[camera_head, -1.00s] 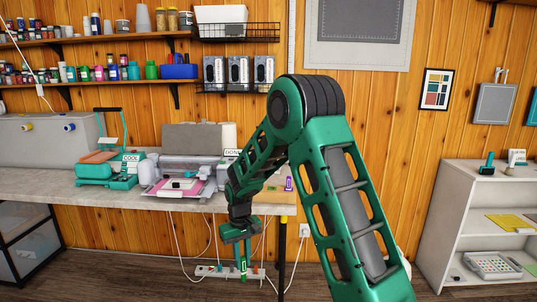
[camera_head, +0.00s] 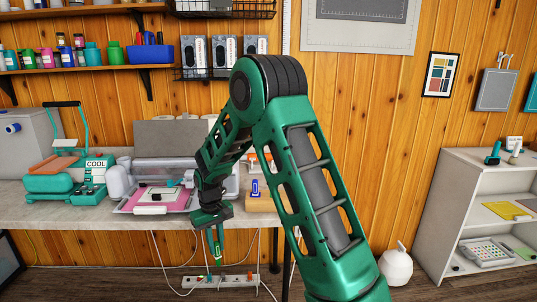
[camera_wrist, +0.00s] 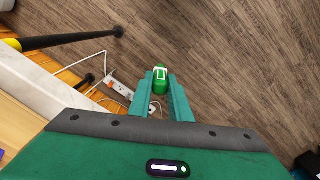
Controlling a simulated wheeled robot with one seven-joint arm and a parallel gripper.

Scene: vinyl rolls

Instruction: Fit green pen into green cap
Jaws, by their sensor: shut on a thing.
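My gripper (camera_head: 214,236) hangs below the front edge of the worktable, in front of the floor. It is shut on a green pen (camera_head: 218,258), which points down in the head view. In the wrist view the green pen (camera_wrist: 160,80), with a white outlined label, sits between the two teal fingertips (camera_wrist: 161,84). A tan wooden block (camera_head: 262,204) stands at the table's right end, with a blue upright piece (camera_head: 255,187) at it. I cannot make out a green cap; my arm hides part of that area.
The worktable (camera_head: 60,211) holds a teal heat press (camera_head: 66,180) and a cutting machine with a pink mat (camera_head: 165,199). A power strip (camera_head: 220,281) and cables lie beneath.

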